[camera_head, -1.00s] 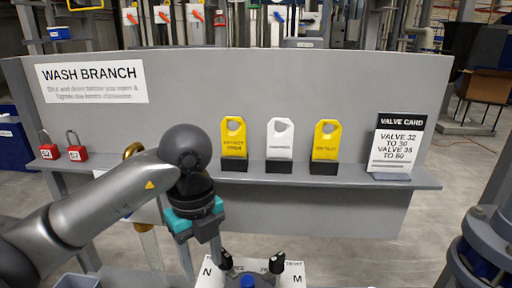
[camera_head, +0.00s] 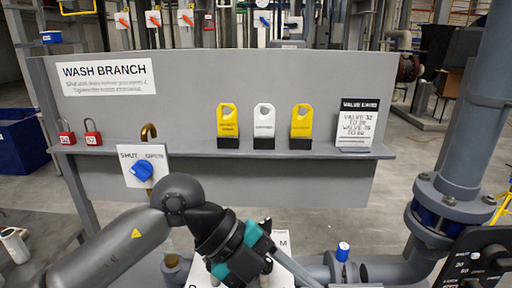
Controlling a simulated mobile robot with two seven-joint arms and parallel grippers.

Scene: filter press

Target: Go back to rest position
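My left arm comes in from the lower left, and its dark wrist with teal gripper body bends down to the right at the bottom centre. The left gripper (camera_head: 298,270) is in front of a white lettered plate (camera_head: 283,243), which it partly covers. One grey finger shows, pointing down and right toward the bottom edge. The other finger is not clearly seen, so I cannot tell whether it is open or shut. I see nothing held in it. My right gripper is not in view.
A grey panel (camera_head: 190,100) with a shelf (camera_head: 190,147) holds padlocks, yellow and white tags and a valve card (camera_head: 356,125). A blue-handled valve (camera_head: 142,170) stands left of centre. Another blue cap (camera_head: 343,250), a thick pipe (camera_head: 475,130) and a black dial panel (camera_head: 480,262) are right.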

